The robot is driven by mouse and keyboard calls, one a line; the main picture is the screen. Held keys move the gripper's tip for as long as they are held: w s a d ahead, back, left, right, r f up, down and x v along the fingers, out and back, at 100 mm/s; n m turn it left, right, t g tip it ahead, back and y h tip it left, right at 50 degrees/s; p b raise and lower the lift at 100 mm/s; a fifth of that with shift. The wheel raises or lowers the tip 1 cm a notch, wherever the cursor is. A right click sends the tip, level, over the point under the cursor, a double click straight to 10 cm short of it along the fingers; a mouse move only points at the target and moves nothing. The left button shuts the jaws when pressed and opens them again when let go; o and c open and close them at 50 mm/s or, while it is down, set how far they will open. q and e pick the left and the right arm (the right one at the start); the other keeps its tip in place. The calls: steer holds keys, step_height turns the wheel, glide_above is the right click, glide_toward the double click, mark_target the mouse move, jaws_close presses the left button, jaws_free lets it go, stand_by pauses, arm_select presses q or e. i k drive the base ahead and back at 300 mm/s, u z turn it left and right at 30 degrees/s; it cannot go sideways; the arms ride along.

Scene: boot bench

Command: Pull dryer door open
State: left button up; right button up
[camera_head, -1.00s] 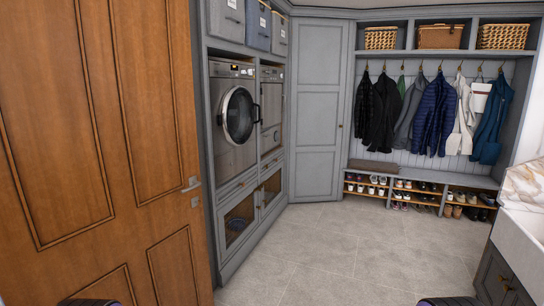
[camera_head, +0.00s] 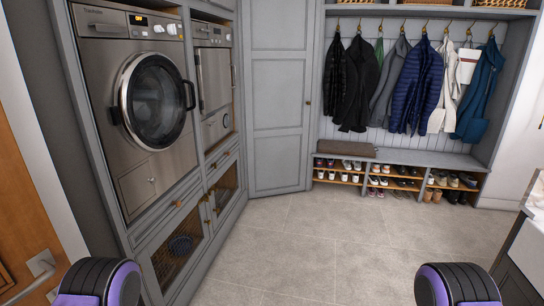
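A stainless front-loading machine (camera_head: 140,165) stands built into the grey cabinet at the left. Its round dark-glass door (camera_head: 155,102) looks shut, with a black handle (camera_head: 190,95) on its right side. Beyond it a second steel machine (camera_head: 213,78) has a flat squarish door that also looks shut, with an upright handle at its right edge. I cannot tell from the labels which one is the dryer. Neither of my grippers is in view; only black and purple parts of my arms show at the bottom corners.
A wooden door with a lever handle (camera_head: 40,265) is at the lower left. Drawers and mesh-front cupboards (camera_head: 172,250) lie under the machines. A bench (camera_head: 420,158) with shoes and hanging coats is at the back, a sink unit at the right. The tiled floor (camera_head: 320,235) is clear.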

mark_target(213, 66)
steer(key=z, duration=0.05)
steer(key=i, duration=2.6)
steer(key=u, duration=0.1)
